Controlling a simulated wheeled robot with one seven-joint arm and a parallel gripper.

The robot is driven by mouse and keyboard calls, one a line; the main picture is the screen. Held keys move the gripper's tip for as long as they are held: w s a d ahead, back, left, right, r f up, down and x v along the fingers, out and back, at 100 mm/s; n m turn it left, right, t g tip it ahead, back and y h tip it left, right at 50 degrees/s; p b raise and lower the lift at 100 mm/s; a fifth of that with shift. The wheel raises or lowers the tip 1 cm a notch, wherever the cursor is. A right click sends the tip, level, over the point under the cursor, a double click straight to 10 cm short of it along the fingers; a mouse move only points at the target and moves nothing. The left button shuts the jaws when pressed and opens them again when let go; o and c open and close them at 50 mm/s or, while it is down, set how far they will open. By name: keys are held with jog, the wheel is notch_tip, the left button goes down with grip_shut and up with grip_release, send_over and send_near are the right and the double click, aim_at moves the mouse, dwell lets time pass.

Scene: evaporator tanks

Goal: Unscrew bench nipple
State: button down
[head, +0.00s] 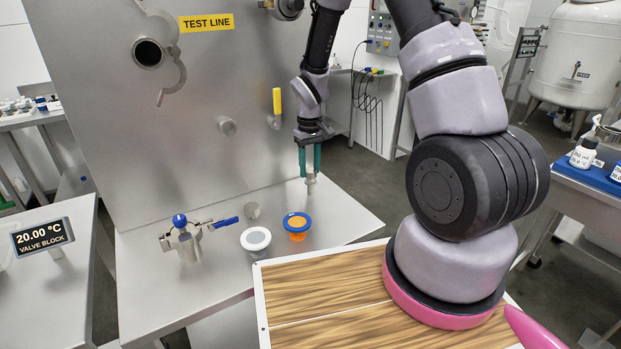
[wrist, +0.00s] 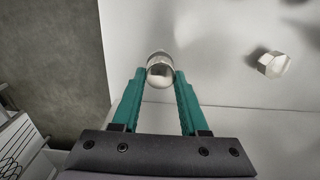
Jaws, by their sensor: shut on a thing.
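My gripper (head: 311,172) points down over the back right part of the steel bench (head: 340,212). Its two green fingers are shut on a small shiny metal fitting, which looks like the bench nipple (head: 311,180). In the wrist view the nipple (wrist: 160,72) sits between the fingertips, its rounded bright end showing. Its lower end is hard to make out, so I cannot tell whether it touches the bench. A second metal fitting with flat sides (wrist: 272,65) lies apart to the right in the wrist view.
On the bench stand a short metal cylinder (head: 252,211), a white-rimmed cap (head: 256,240), an orange and blue cap (head: 297,225) and a valve body with blue handles (head: 187,240). A steel panel with a yellow-handled valve (head: 277,103) rises behind. A wooden-topped surface (head: 325,285) is in front.

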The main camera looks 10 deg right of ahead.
aim_at(310, 169)
jog(key=shift+r, duration=0.7)
jog(key=shift+r, duration=0.1)
jog(key=shift+r, duration=2.4)
jog(key=shift+d, duration=0.1)
